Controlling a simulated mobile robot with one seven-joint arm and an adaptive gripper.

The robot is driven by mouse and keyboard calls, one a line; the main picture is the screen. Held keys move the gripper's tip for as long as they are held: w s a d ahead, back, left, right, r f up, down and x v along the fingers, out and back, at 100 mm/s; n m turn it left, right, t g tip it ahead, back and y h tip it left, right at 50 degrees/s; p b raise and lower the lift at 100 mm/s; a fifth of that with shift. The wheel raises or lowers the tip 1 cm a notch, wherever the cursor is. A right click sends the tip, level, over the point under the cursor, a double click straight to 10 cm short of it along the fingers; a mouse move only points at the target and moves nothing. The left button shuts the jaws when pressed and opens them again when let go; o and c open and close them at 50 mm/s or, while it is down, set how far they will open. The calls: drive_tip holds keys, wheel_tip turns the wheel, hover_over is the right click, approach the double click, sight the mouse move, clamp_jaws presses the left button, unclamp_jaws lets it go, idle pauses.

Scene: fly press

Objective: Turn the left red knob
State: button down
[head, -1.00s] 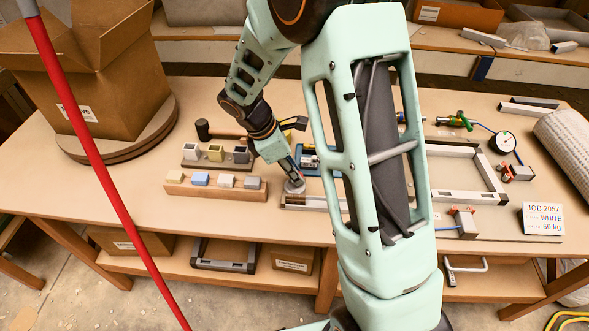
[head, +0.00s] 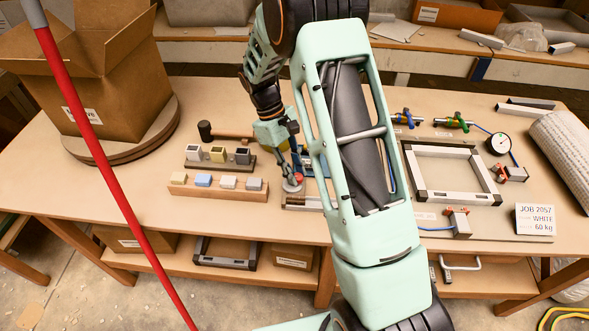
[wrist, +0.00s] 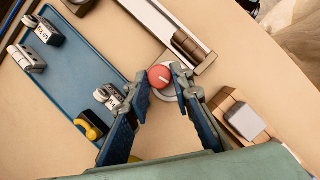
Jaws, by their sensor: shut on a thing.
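The red knob (wrist: 160,76) is a round red cap with a pale line across its top. It sits on a grey round base, and in the head view the knob (head: 298,178) shows low on the table, left of my arm. My gripper (wrist: 160,78) is shut on the knob, with one dark finger on each side of it. In the head view my gripper (head: 296,172) points down at the knob and partly hides it. Another red knob cannot be made out clearly near it.
A blue tray (wrist: 75,85) with small labelled parts lies beside the gripper. A wooden rack (head: 215,191) of coloured blocks stands to the left. A pale frame (head: 425,190), a gauge (head: 500,143) and a job sign (head: 534,219) are to the right.

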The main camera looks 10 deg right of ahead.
drive_tip(key=shift+m+y, duration=0.5)
drive_tip(key=shift+m, duration=0.7)
drive_tip(key=shift+d, duration=0.1)
drive_tip(key=c, duration=1.7)
unclamp_jaws()
drive_tip(key=shift+g, duration=0.3)
drive_tip(key=v, duration=1.2)
drive_tip(key=shift+r, duration=0.1)
